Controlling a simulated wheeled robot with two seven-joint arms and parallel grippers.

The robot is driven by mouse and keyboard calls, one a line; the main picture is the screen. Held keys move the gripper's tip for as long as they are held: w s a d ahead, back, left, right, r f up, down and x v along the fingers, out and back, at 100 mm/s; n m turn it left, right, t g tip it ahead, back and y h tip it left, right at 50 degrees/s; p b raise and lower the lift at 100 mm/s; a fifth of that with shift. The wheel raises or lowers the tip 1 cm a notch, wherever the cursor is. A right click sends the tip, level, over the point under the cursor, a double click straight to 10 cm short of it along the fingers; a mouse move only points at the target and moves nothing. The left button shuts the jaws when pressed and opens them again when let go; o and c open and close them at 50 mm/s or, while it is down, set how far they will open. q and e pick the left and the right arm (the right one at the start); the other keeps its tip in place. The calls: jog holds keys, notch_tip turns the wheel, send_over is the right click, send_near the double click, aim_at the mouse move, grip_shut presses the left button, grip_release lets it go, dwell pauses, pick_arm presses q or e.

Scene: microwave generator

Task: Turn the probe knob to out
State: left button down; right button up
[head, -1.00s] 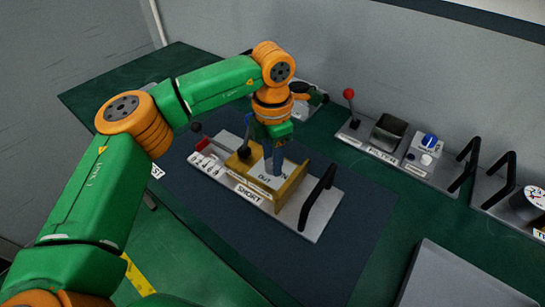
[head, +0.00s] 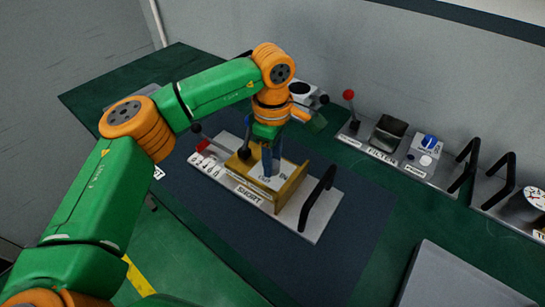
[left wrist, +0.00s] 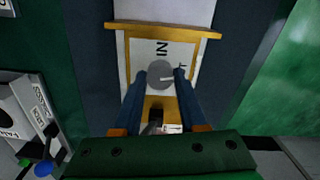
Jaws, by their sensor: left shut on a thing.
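The probe knob (left wrist: 157,74) is a round grey knob with a white pointer line, seen in the left wrist view. The line points right in that view. It sits on a white plate (left wrist: 137,56) in a yellow frame (left wrist: 165,29), with "IN" printed above the knob and part of another letter to its right. My left gripper (left wrist: 164,76) is shut on the knob, a blue finger on each side. In the head view my left gripper (head: 271,172) points down over the plate and hides the knob. My right gripper is in neither view.
The knob's panel (head: 305,228) has a black handle (head: 318,198) on its right and a red-tipped lever (head: 196,128) at its left. A filter panel (head: 385,152) with another red-ball lever stands behind. A grey tray (head: 460,280) lies at front right. The dark mat in front is clear.

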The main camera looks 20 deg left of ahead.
pick_arm(q)
jog(key=shift+m, duration=1)
jog(key=shift+c, duration=2.2)
grip_release()
notch_tip(320, 180, up, 7)
jog(key=shift+f+b, duration=0.15)
jog(key=shift+b, duration=0.25)
jog(key=shift+s+r, duration=0.1)
jog(key=shift+r, duration=0.2)
